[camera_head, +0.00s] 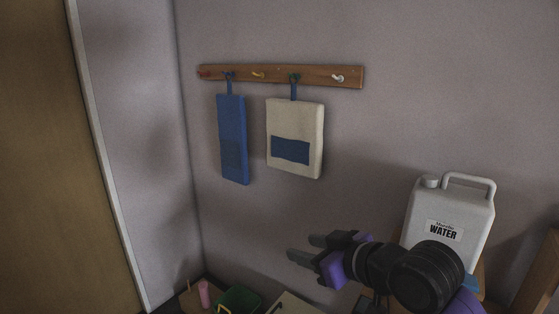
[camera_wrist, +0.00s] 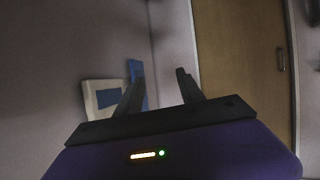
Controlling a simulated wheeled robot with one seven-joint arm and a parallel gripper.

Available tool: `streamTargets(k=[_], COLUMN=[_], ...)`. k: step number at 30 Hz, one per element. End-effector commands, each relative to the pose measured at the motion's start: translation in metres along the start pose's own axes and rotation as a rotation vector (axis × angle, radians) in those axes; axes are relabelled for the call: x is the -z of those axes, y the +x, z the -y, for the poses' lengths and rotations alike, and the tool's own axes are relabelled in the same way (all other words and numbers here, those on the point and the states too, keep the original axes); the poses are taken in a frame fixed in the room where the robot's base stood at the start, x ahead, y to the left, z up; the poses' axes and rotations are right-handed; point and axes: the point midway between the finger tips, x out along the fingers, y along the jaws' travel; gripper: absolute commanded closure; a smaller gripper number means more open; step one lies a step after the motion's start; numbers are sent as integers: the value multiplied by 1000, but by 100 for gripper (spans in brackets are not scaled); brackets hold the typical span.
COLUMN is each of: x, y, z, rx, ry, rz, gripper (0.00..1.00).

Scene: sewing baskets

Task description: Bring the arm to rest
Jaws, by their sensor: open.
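My gripper (camera_head: 304,249) is in the lower right of the head view, with its fingers pointing left, in front of the wall. It is open and nothing shows between its fingers. In the wrist view my gripper (camera_wrist: 157,80) has its two fingers apart, with the wall and a door beyond. My arm reaches in from the lower right of the head view.
A peg rail (camera_head: 280,76) on the wall holds a blue hanging pouch (camera_head: 232,135) and a cream one (camera_head: 296,115). A white water jug (camera_head: 473,214) stands behind my arm. Baskets, including a green one (camera_head: 240,298), sit low. A brown door (camera_head: 45,150) is at left.

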Motion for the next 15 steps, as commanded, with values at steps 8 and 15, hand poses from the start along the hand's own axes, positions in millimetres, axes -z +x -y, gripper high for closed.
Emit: streamTargets(k=[8, 15], x=[32, 4], y=[-31, -77], z=[10, 8], rx=[-117, -276], ry=[227, 380], rz=[-420, -629], gripper=[55, 55])
